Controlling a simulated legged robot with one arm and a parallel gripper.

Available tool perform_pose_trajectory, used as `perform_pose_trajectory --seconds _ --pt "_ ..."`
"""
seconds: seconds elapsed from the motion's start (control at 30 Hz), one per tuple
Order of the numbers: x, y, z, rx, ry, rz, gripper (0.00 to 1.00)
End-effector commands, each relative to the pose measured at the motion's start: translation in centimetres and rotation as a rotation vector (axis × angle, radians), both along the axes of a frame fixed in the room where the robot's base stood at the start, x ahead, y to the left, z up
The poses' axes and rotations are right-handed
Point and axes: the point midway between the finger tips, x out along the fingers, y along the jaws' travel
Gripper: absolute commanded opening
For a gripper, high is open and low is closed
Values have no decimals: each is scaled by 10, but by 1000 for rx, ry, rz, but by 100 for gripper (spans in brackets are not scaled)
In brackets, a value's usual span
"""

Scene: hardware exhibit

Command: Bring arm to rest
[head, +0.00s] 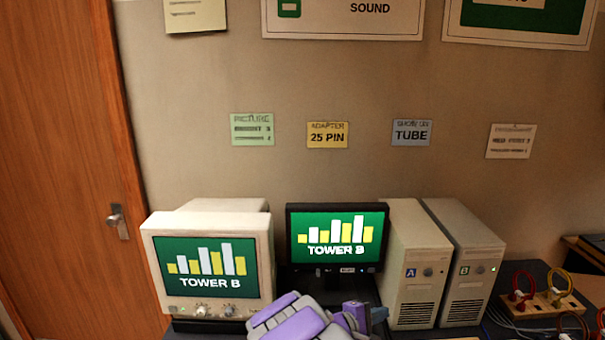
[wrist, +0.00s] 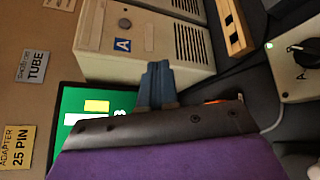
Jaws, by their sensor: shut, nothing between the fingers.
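My arm, purple and grey, shows at the bottom middle of the head view, in front of the flat monitor. My gripper (head: 378,314) points to the right there, low in front of tower A (head: 412,262). In the wrist view my gripper (wrist: 157,75) has its blue-grey fingers together with nothing between them. Tower A (wrist: 145,45) lies beyond the fingertips in that view. I cannot tell the exact gap between them.
A CRT monitor (head: 208,262) and a flat monitor (head: 336,238) both show "TOWER B". Tower B (head: 468,262) has a green light. A wooden board with cable loops (head: 540,303) is at right. Notes hang on the wall (head: 370,175); a wooden door (head: 60,170) is at left.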

Motion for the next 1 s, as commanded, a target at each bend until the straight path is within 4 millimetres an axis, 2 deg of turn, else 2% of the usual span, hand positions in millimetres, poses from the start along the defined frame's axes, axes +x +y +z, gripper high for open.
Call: perform_pose_trajectory --seconds 0.17,0.3,0.43,0.67,0.8,1.0 --pt "-42 -44 34 58 -27 -162 0" --pt "-95 -83 61 143 -45 -335 0" --pt "-149 -101 77 239 -49 -487 0" --pt "-241 -96 89 438 -38 -714 0" --pt "-292 -80 88 587 -15 -823 0" --pt "-355 -49 84 830 30 -936 0"
